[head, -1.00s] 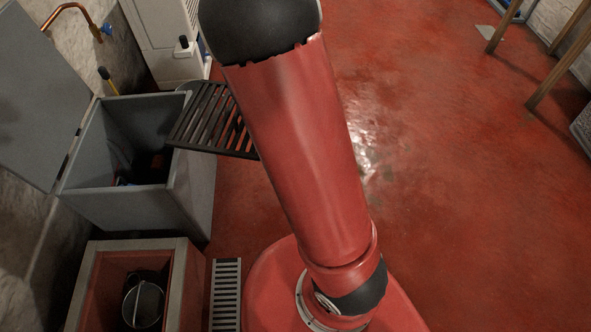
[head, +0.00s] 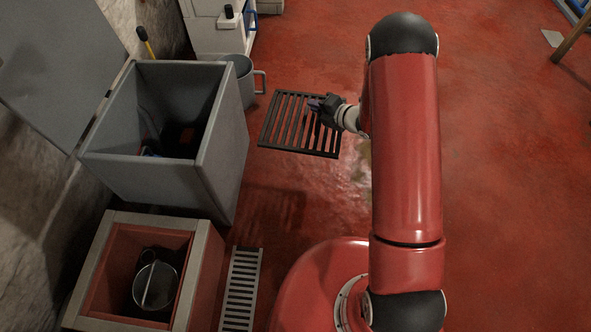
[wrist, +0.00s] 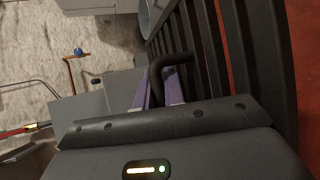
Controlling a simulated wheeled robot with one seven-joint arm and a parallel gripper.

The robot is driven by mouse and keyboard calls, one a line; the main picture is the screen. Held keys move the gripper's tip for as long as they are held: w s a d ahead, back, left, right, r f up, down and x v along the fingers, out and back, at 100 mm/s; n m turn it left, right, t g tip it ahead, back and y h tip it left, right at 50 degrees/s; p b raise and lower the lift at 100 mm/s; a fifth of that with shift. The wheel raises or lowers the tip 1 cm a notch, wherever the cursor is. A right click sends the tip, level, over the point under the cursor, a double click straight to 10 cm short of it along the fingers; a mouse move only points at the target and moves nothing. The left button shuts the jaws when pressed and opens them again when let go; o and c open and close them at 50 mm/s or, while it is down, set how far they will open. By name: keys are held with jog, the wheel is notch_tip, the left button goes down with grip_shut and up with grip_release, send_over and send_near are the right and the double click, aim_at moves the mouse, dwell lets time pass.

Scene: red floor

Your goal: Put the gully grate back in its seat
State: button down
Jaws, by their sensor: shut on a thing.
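The gully grate (head: 270,130) is a dark slatted square, held in the air to the right of the grey bin; a shadow lies on the floor below. My gripper (head: 318,104) is shut on it. In the wrist view the purple fingertips (wrist: 160,88) close around a black bent handle (wrist: 188,62), with the grate's slats (wrist: 245,60) right behind. A pale-rimmed, red-lined open pit (head: 205,262) stands at lower left, with a round metal bucket (head: 156,286) inside. I cannot tell for certain that this is the grate's seat.
The open grey bin (head: 228,130), its lid raised (head: 50,65), stands behind the pit. A grey mug-like vessel (head: 246,82) is beside it. A slotted channel cover (head: 241,290) lies right of the pit. Red floor (head: 510,190) is clear on the right.

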jog(key=shift+n+g+y, duration=0.5)
jog(key=shift+n+g, duration=0.1)
jog(key=a+f+b, duration=0.1)
jog(key=f, duration=0.6)
jog(key=a+f+b, duration=0.1)
jog(key=f+b, duration=0.1)
jog(key=f, duration=0.5)
jog(key=w+a+f+b, duration=0.1)
jog(key=f, duration=0.6)
jog(key=shift+a, duration=0.25)
jog(key=shift+f+b, duration=0.75)
jog(key=shift+f, duration=1.65)
jog(key=shift+f, duration=0.1)
jog(key=c, duration=1.5)
grip_release()
jog(key=shift+d+f, duration=0.1)
